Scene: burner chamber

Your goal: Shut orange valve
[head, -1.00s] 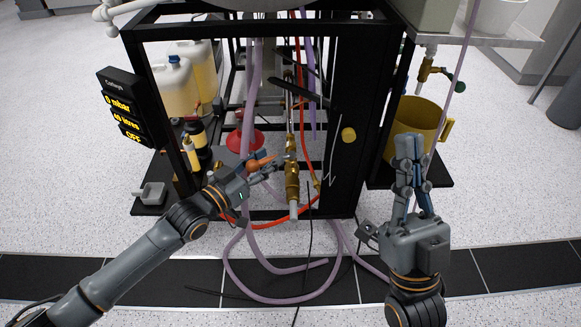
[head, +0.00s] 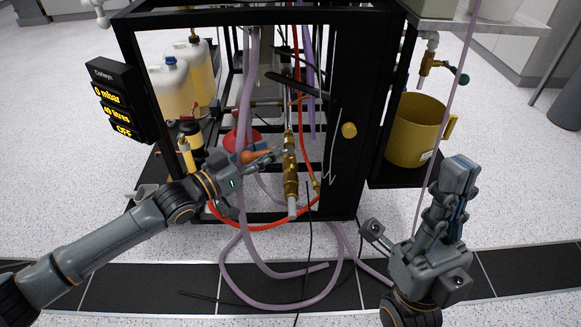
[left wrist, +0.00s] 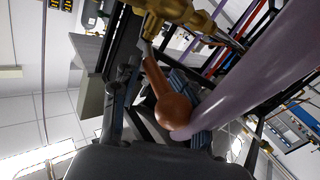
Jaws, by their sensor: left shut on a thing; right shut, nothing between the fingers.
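The orange valve handle (head: 257,156) is a knob on a stem. It extends left from a brass valve body (head: 290,170) on an upright pipe at the front of the black frame. My left gripper (head: 262,157) is at the handle, shut on it, with its fingers partly hiding it. In the left wrist view the orange handle (left wrist: 173,108) lies between dark fingers, and its stem runs up to the brass fitting (left wrist: 180,12). My right gripper (head: 461,165) is shut and empty, pointing upward at the right, apart from the frame.
Purple hoses (head: 245,250) loop beside the valve down to the floor, and a red hose (head: 265,226) curves beneath it. A black panel (head: 345,170) stands just right of the valve. A yellow bucket (head: 415,135) sits on a shelf at right. A display (head: 115,100) hangs at left.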

